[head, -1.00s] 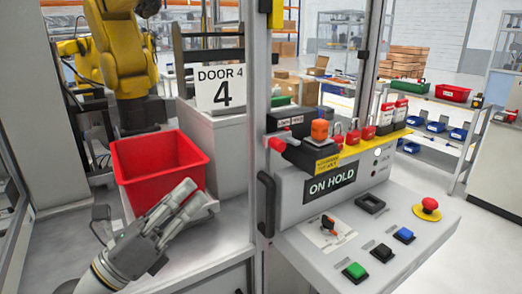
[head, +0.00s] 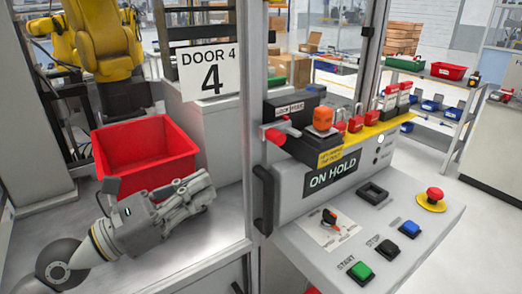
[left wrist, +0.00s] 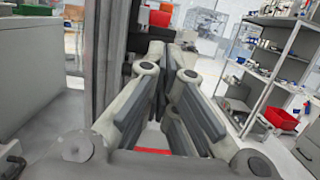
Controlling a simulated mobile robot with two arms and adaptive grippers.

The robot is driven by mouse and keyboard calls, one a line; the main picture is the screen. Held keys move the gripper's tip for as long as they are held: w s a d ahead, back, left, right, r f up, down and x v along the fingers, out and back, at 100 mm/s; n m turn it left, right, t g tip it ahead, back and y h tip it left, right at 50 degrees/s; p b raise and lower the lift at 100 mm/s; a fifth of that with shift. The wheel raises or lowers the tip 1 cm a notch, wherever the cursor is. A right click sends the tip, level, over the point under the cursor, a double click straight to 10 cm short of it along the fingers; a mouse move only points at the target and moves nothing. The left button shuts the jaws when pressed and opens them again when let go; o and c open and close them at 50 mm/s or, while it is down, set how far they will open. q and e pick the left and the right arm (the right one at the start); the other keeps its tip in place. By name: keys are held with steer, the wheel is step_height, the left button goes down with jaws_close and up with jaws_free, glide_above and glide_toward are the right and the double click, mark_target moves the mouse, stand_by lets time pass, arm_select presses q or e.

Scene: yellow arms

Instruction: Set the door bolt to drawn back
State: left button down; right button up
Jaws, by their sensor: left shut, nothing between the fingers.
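The door bolt is a black housing (head: 294,109) with a red-ended handle (head: 275,137), mounted by the door post above the control panel in the head view. The red end sticks out to the left, towards the post. How far the bolt reaches is too small to tell. My left gripper (head: 207,183) is shut and empty. It lies low and to the left of the bolt, in front of the red bin, apart from the bolt. In the left wrist view its fingers (left wrist: 178,52) are together with nothing between them. My right gripper is not in view.
A red bin (head: 145,150) stands behind my left gripper. The door post (head: 257,100) and a black door handle (head: 264,198) stand between gripper and panel. An orange block (head: 322,119) and red padlocks (head: 355,122) sit right of the bolt. The panel (head: 405,262) carries buttons.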

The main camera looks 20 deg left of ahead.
arm_select(q)
steer(key=p+x, duration=0.8)
steer(key=x, duration=0.5)
steer(key=shift+p, duration=0.3)
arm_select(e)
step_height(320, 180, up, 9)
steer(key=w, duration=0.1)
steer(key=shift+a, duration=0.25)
arm_select(q)
steer(key=shift+d+r, duration=0.1)
steer(key=shift+d, duration=0.05)
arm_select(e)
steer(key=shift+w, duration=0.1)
arm_select(q)
steer(key=x, duration=0.2)
steer(key=p+x, duration=0.1)
steer(key=shift+w+d, duration=0.2)
steer(key=shift+w, duration=0.15)
steer(key=shift+w+d+f, duration=0.15)
steer(key=shift+f, duration=0.1)
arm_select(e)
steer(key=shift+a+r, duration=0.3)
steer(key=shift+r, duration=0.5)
